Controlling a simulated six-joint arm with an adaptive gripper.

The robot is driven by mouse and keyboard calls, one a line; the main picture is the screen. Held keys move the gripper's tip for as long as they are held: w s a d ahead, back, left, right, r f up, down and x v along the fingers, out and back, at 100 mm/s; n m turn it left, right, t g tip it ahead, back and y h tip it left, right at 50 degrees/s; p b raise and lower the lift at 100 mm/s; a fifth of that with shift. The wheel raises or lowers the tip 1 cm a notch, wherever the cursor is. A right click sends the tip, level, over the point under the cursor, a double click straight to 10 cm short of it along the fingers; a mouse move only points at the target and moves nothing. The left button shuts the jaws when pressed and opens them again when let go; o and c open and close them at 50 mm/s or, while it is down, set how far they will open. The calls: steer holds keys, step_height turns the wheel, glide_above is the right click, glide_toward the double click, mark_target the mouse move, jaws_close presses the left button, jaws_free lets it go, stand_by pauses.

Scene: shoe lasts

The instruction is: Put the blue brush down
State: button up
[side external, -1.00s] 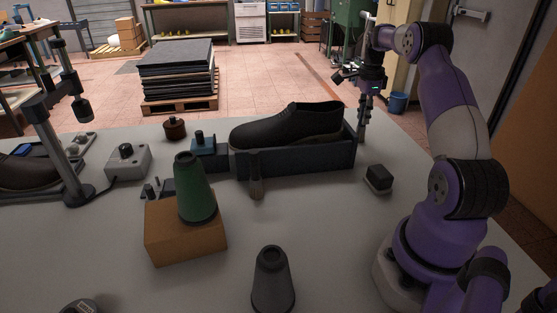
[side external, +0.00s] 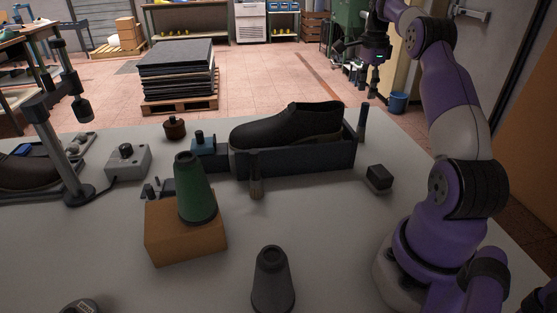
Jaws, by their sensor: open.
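A dark shoe (side external: 288,127) lies in the tray. My gripper (side external: 374,80) is open and appears empty, in the air above and behind the tray's right end. It is well to the right of the blue block. Its fingertips are small and dark against the background.
A dark post (side external: 362,122) stands by the tray's right end, another (side external: 257,176) at its front. A green cone (side external: 195,188) stands on a brown box (side external: 185,232). A grey cone (side external: 272,280), a small black block (side external: 379,178) and a brown knobbed pot (side external: 174,129) stand on the table (side external: 335,235).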

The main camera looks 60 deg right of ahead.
steer(key=w+a+r+n+t+h, duration=0.15)
steer(key=a+r+n, duration=0.25)
steer(key=a+n, duration=0.5)
steer(key=w+a+r+n+t, duration=0.1)
steer(key=w+a+r+n, duration=0.25)
steer(key=a, duration=0.85)
steer(key=s+a+f+n+t, duration=0.1)
steer(key=s+a+f+n, duration=0.1)
steer(key=s+a+n, duration=0.3)
steer(key=s+a+f+n+t+y, duration=0.1)
steer(key=s+a+f+n+t, duration=0.1)
steer(key=s+a+n, duration=0.3)
steer(key=a+n, duration=0.4)
steer(key=a, duration=0.1)
steer(key=shift+f, duration=0.15)
